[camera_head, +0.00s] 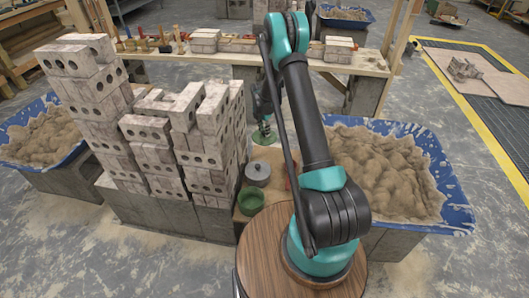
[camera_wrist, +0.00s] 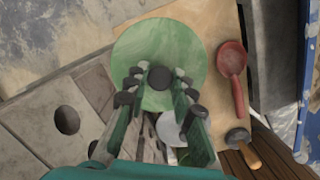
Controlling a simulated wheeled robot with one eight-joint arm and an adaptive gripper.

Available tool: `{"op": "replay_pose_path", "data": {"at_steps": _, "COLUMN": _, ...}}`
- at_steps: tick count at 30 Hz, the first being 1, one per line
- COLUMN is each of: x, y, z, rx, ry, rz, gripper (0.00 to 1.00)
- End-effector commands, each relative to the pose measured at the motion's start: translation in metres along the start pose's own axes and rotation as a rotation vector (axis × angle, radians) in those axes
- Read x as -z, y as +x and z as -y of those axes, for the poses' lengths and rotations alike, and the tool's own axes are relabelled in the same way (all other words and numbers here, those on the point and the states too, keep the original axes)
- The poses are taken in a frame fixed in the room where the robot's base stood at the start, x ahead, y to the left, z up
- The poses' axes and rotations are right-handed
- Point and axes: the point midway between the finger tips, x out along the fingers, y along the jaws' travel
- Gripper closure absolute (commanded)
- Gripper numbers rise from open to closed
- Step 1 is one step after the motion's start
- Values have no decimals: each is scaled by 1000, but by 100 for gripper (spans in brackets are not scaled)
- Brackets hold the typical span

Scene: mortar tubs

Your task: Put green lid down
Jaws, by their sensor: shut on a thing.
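The round green lid (camera_wrist: 150,42) with its dark knob (camera_wrist: 159,77) fills the upper middle of the wrist view. My gripper (camera_wrist: 158,84) is shut on the lid's knob. In the head view my gripper (camera_head: 264,112) is beyond the pots, with the green lid (camera_head: 264,137) just below it. The open green pot (camera_head: 250,201) stands on the small wooden stand, nearer the camera than the lid. Whether the lid touches the surface is not clear.
A grey lidded pot (camera_head: 257,174) stands beside the green pot. Stacked bricks (camera_head: 165,145) rise close on the left. A blue mortar tub (camera_head: 447,190) is on the right. A red spoon (camera_wrist: 232,62) and a wooden-handled tool (camera_wrist: 243,149) lie right of the lid.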

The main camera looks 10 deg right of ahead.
Motion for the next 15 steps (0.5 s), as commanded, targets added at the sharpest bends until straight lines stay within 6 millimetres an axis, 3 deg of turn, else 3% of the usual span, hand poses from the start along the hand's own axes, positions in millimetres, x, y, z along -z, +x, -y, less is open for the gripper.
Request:
{"op": "replay_pose_path", "data": {"at_steps": 9, "x": 9, "y": 75, "z": 0, "rx": 0, "ry": 2, "rz": 0, "gripper": 100}}
{"op": "replay_pose_path", "data": {"at_steps": 15, "x": 12, "y": 97, "z": 0, "rx": 0, "ry": 2, "rz": 0, "gripper": 100}}
